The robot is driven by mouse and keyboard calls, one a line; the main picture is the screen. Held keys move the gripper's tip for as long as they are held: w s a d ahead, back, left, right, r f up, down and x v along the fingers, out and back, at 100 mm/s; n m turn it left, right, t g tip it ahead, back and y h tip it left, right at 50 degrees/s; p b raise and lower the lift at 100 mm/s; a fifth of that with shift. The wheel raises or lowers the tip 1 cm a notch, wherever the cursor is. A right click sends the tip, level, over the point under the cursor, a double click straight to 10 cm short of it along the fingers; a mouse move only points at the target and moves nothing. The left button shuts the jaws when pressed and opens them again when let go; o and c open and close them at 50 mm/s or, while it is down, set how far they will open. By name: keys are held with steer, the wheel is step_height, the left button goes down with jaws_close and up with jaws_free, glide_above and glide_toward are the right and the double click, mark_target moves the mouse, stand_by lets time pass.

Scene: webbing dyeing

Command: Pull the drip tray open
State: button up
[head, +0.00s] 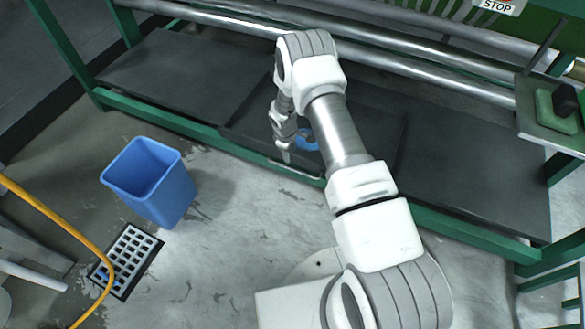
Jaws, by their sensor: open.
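The drip tray (248,122) is a dark, shallow tray in the middle of the low shelf under the machine's rollers. My arm crosses in front of it and hides much of its middle. My gripper (286,157) is open and points down at the tray's front edge, by the green rail. I cannot tell whether its fingers touch the tray or its handle. A thin pale bar shows along the front edge just right of the fingertips.
A blue object (307,141) shows beside my gripper, partly hidden. A blue bin (150,180) stands on the floor at left, near a floor drain (126,260) and a yellow hose (62,216). A green frame rail (225,146) runs along the front. Wet concrete floor before the tray is clear.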

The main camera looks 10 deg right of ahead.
mark_target(293, 168)
steer(key=f+b, duration=0.1)
steer(key=f, duration=0.3)
steer(key=w+d+f+b, duration=0.1)
steer(key=f, duration=0.3)
steer(key=w+f+b, duration=0.1)
steer(key=f+b, duration=0.1)
steer(key=f, duration=0.2)
steer(key=shift+d, duration=0.2)
jaws_close()
stand_by(0.9)
